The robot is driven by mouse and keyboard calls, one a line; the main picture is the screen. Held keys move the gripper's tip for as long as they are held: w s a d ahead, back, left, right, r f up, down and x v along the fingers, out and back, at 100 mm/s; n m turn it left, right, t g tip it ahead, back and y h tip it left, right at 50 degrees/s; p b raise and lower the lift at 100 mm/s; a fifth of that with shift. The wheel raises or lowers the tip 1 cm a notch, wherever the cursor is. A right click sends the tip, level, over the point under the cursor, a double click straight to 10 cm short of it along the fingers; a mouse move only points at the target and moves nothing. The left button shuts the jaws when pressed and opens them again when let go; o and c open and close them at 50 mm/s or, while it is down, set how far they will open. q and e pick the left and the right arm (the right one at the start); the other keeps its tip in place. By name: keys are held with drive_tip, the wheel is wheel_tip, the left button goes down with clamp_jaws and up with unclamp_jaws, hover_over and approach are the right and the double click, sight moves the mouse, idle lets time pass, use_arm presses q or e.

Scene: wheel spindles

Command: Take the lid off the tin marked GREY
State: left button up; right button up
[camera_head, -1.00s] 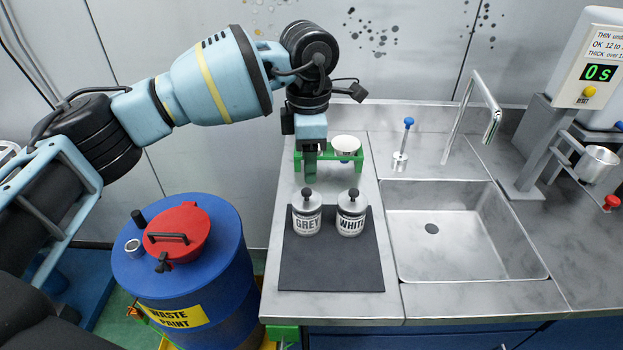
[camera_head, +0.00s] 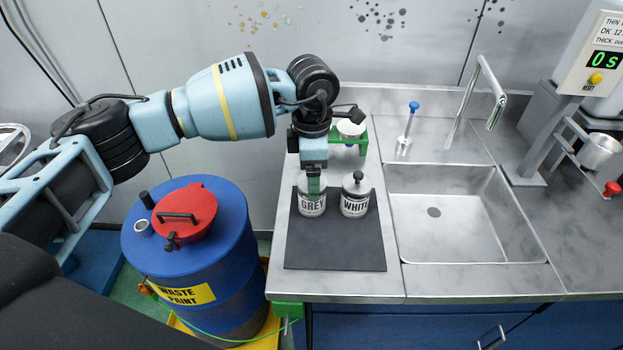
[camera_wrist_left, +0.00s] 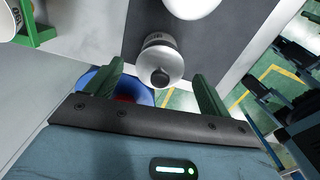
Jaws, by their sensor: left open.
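The tin marked GREY (camera_head: 312,208) stands upright on a dark mat (camera_head: 335,255), its label facing me. My left gripper (camera_head: 314,188) is over it in the head view and hides most of its lid. In the left wrist view the GREY tin's lid (camera_wrist_left: 160,60) has a dark round knob (camera_wrist_left: 160,77), which lies between the two green fingers of my open left gripper (camera_wrist_left: 160,88). I cannot tell how far above the knob the fingertips are. The tin marked WHITE (camera_head: 355,200) stands just to the right, lid on. My right gripper is not in view.
A green rack (camera_head: 362,140) with a white cup stands behind the tins. A sink (camera_head: 460,215) is to the right. A blue waste paint drum (camera_head: 225,250) with a red lid stands left of the counter. The mat's front part is clear.

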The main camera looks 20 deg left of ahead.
use_arm(q)
drive_tip(key=shift+c, duration=0.4)
drive_tip(key=c, duration=1)
drive_tip(key=shift+r, duration=0.8)
drive_tip(key=shift+s+d+r, duration=0.1)
drive_tip(key=shift+s+r, duration=0.1)
drive_tip(key=shift+r, duration=0.3)
drive_tip(key=shift+s+d+r, duration=0.1)
drive_tip(key=shift+s+r, duration=0.05)
drive_tip(key=shift+r, duration=0.3)
drive_tip(key=s+d, duration=0.2)
drive_tip(key=s, duration=0.5)
drive_tip(key=s+d+r, duration=0.1)
drive_tip(key=s+d, duration=0.1)
drive_tip(key=s, duration=0.5)
drive_tip(key=shift+s+d+r, duration=0.2)
drive_tip(key=shift+s+d, duration=0.05)
drive_tip(key=shift+d, duration=0.05)
